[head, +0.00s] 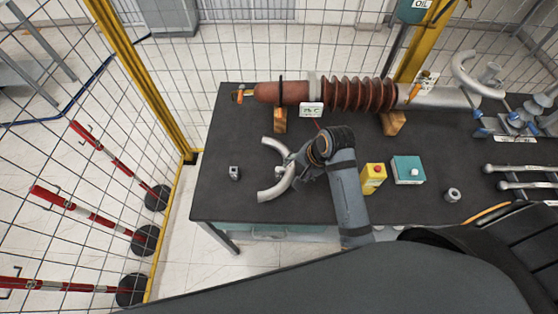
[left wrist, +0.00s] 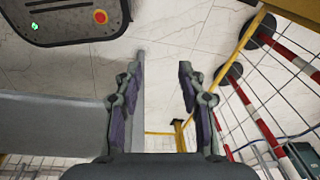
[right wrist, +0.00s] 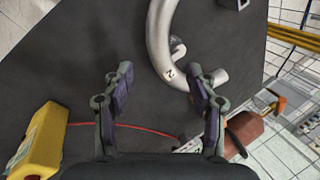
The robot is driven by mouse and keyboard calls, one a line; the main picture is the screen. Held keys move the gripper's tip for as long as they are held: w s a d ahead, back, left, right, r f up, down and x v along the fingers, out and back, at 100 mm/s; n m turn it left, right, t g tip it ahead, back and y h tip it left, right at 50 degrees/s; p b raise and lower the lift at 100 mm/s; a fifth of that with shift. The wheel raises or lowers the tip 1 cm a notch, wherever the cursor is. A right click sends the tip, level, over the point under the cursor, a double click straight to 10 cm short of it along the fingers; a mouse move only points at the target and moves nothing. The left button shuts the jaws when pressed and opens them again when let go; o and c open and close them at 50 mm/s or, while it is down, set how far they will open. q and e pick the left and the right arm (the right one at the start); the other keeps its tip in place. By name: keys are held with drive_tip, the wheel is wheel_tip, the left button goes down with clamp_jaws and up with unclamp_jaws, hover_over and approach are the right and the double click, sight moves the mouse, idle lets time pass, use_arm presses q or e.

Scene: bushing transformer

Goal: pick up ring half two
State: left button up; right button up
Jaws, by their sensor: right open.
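Ring half two (head: 275,192) is a pale metal half ring lying on the dark table, left of centre in the head view. In the right wrist view (right wrist: 158,38) it curves down from the top edge and carries a "2" mark. My right gripper (head: 287,166) is over the table at the ring half; in its wrist view (right wrist: 161,84) the jaws are apart and empty. The curved part lies ahead of the fingertips, its end passing behind the right-hand finger. My left gripper (left wrist: 160,78) is open and empty over the floor, outside the head view.
The red ribbed bushing (head: 357,94) lies on wooden blocks behind my right gripper. Another half ring (head: 461,72) is at the far right. A yellow box (head: 373,178) and a teal box (head: 408,169) stand right of my arm. A small metal part (head: 234,173) lies left.

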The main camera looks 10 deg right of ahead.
sight(288, 178)
use_arm(q)
drive_tip(key=s, duration=0.5)
use_arm(e)
drive_tip(key=shift+a+f, duration=0.25)
drive_tip(key=shift+f, duration=0.35)
drive_tip(key=shift+a+f, duration=0.25)
drive_tip(key=shift+f, duration=0.35)
drive_tip(key=shift+w+a+f+p, duration=0.1)
drive_tip(key=shift+w+f+p, duration=0.2)
drive_tip(key=shift+w+f, duration=0.4)
drive_tip(key=shift+a+f+p, duration=0.25)
drive_tip(key=shift+f+p, duration=0.3)
drive_tip(key=shift+f, duration=0.1)
drive_tip(key=shift+a+f+p, duration=0.25)
drive_tip(key=shift+f, duration=0.4)
drive_tip(key=shift+a+f+p, duration=0.2)
drive_tip(key=shift+f, duration=0.4)
drive_tip(key=shift+w+a+f, duration=0.15)
drive_tip(key=shift+w+f, duration=0.1)
drive_tip(key=shift+f, duration=0.35)
drive_tip(key=c, duration=0.7)
use_arm(q)
drive_tip(key=w+r, duration=0.1)
drive_tip(key=w, duration=0.1)
drive_tip(key=w+r, duration=0.1)
drive_tip(key=w, duration=0.1)
drive_tip(key=shift+r, duration=0.4)
use_arm(e)
clamp_jaws()
